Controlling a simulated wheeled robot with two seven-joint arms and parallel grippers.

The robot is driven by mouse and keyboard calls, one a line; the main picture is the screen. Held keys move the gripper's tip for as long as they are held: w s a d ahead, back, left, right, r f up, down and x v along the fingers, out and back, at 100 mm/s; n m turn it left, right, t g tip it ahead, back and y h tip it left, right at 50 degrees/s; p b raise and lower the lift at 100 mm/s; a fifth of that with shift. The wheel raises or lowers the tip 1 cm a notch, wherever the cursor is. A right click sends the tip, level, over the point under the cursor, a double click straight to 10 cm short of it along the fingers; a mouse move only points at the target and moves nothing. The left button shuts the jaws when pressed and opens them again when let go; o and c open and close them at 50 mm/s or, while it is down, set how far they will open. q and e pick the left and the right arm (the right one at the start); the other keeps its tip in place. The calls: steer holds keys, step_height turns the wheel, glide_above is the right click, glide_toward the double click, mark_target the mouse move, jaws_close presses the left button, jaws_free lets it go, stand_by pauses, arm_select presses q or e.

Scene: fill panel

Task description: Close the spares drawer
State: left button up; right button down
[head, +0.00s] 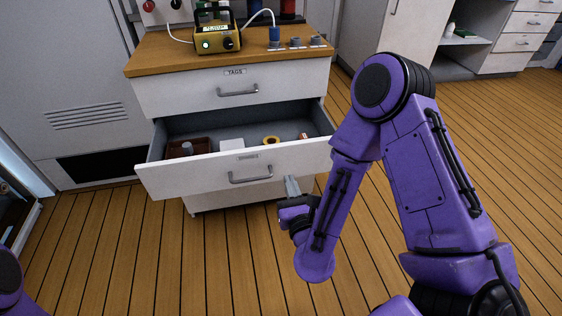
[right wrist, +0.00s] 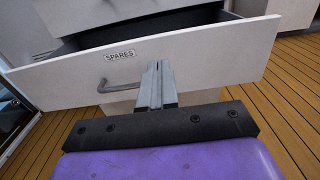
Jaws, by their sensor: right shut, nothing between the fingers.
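The spares drawer (head: 200,180) is pulled out below the tags drawer in the head view, with a grey handle (head: 250,175) on its white front. In the right wrist view its front (right wrist: 210,50) carries a SPARES label (right wrist: 120,55), and the handle (right wrist: 104,86) shows left of my fingers. My right gripper (head: 291,186) is shut and empty, in front of the drawer's lower right part. It also shows in the right wrist view (right wrist: 157,70), its fingertips overlapping the drawer front; I cannot tell whether they touch it. My left gripper is out of view.
The open drawer holds a brown tray (head: 175,150), a white box (head: 232,144) and a yellow ring (head: 270,140). The tags drawer (head: 180,92) above is shut. A yellow device (head: 215,42) stands on the wooden top (head: 150,60). The plank floor (head: 130,260) in front is clear.

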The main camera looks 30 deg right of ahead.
mark_target(279, 148)
steer(key=x, duration=1.1)
steer(key=shift+f, duration=0.1)
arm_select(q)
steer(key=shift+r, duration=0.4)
